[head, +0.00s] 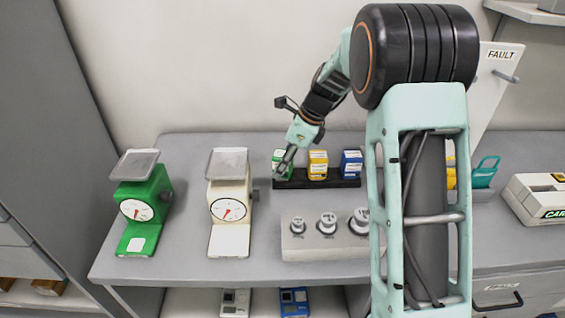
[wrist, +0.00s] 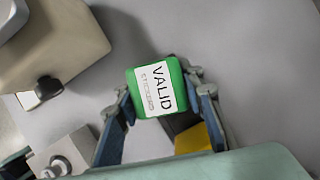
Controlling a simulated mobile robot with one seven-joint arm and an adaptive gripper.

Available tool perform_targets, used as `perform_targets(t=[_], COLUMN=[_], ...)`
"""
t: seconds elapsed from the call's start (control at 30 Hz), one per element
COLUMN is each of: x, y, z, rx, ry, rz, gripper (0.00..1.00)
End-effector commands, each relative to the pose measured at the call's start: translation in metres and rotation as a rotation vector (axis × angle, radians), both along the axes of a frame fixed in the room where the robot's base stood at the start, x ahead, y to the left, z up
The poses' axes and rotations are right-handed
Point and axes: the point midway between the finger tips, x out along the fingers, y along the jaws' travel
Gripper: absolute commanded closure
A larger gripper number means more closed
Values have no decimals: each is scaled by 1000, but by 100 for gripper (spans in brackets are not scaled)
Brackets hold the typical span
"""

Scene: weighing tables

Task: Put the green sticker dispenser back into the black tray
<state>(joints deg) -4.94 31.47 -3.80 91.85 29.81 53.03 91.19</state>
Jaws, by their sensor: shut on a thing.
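The green sticker dispenser (head: 279,158) is at the left end of the black tray (head: 335,184) in the head view.
A yellow dispenser (head: 318,164) and a blue one (head: 351,163) stand in the tray to the right. A cream scale (head: 229,197) and a green scale (head: 142,205) stand to the left. A weight block (head: 310,246) is in front. Bare table lies between the scales.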

Motion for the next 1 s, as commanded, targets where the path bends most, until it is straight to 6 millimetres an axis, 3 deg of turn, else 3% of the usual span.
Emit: perform_targets(t=[0.33, 0.37, 0.53, 0.83, 1.0], x=[0, 0, 0, 0, -2], y=[0, 0, 0, -1, -8], z=[-2, -2, -2, -2, 16], rx=[0, 0, 0, 0, -1], ry=[-1, -1, -1, 0, -3], rz=[0, 0, 0, 0, -1], gripper=[84, 62, 44, 44, 44])
